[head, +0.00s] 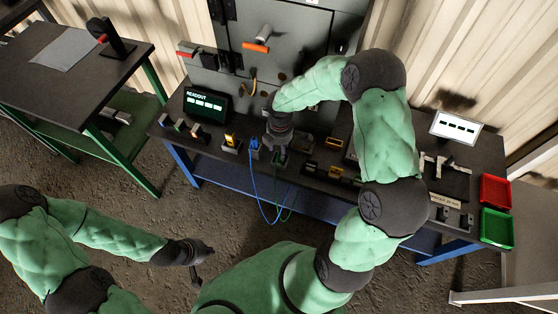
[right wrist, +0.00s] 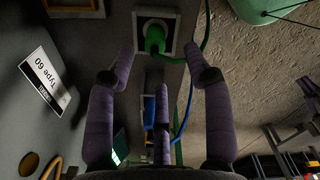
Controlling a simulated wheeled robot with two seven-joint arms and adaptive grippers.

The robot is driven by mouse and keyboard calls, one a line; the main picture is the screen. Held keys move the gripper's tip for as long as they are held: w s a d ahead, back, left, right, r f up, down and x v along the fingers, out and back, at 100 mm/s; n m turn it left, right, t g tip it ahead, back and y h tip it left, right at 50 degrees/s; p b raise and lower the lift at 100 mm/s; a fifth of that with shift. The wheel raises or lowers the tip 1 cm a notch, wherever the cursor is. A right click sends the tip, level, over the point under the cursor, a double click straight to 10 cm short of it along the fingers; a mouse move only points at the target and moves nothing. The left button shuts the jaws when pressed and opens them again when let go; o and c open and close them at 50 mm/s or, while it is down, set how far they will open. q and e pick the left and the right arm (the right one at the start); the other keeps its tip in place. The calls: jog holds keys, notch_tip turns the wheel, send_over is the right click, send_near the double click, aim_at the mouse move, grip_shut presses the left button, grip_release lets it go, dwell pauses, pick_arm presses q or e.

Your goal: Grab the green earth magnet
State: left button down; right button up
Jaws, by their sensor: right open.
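The green magnet (right wrist: 154,38) sits on a square holder with a pale face in the right wrist view, a green cable running from it. In the head view it shows as a small green patch (head: 281,160) at the table's front edge, partly hidden by my right gripper (head: 278,148). In the right wrist view my right gripper (right wrist: 160,62) is open, its fingertips spread around the space just short of the magnet, with nothing held. My left gripper (head: 203,252) hangs low over the floor, away from the table; its jaw state is unclear.
A blue plug (head: 254,143) with a blue cable stands left of the magnet, and a yellow piece (head: 231,140) beyond it. A readout box (head: 205,103) and a grey cabinet (head: 285,45) stand behind. Red (head: 495,190) and green (head: 496,228) bins are at the right end.

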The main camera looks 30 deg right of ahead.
jog(key=shift+w+d+f+b, duration=0.15)
jog(key=shift+f+b, duration=0.65)
jog(key=shift+f, duration=0.75)
jog(key=shift+w+f+b, duration=0.1)
jog(key=shift+f+b, duration=0.7)
jog(key=shift+f, duration=0.7)
jog(key=shift+r, duration=0.1)
grip_shut()
